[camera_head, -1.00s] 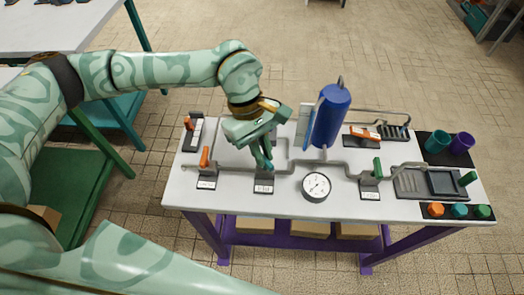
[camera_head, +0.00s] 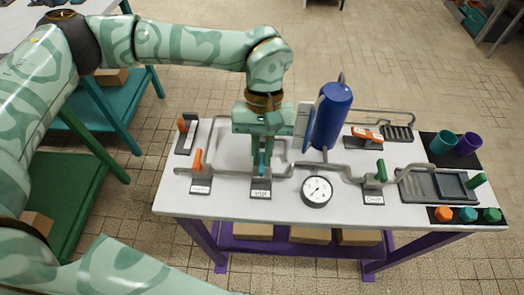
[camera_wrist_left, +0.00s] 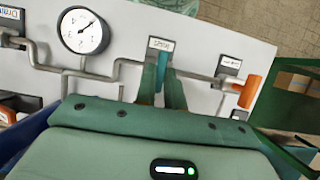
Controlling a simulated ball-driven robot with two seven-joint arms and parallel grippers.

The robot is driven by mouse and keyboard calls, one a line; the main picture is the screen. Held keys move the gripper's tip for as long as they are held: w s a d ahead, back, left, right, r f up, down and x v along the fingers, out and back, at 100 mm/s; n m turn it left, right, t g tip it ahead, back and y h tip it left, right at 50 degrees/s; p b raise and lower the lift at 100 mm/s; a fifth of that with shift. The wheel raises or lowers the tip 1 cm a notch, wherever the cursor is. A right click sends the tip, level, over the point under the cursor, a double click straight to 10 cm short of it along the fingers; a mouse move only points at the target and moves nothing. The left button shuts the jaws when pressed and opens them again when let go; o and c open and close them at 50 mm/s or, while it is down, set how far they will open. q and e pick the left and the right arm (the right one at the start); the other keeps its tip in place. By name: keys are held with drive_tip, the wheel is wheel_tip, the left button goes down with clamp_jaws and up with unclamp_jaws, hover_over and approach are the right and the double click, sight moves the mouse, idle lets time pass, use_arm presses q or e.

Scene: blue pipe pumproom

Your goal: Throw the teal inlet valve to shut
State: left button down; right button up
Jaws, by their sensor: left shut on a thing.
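The teal inlet valve (camera_wrist_left: 161,70) shows in the left wrist view as a narrow teal handle behind a small white label (camera_wrist_left: 160,45). My left gripper (camera_wrist_left: 160,85) is shut on this handle, with one green finger on each side. In the head view my left gripper (camera_head: 262,160) comes down over the valve and hides most of it. The valve's label plate (camera_head: 261,189) shows at its foot on the white table (camera_head: 225,200). My right gripper is out of view.
An orange-handled valve (camera_head: 197,160) stands just left of my gripper. A round gauge (camera_head: 317,190) and a blue tank (camera_head: 329,115) are to its right. A green-handled valve (camera_head: 380,170) stands farther right. Grey pipes (camera_head: 340,170) run between them.

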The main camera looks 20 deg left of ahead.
use_arm(q)
drive_tip(key=shift+m, duration=0.3)
drive_tip(key=c, duration=1.5)
unclamp_jaws()
drive_tip(key=shift+r, duration=0.15)
drive_tip(key=p+v, duration=0.3)
drive_tip(key=v, duration=1.3)
drive_tip(key=shift+r, duration=0.1)
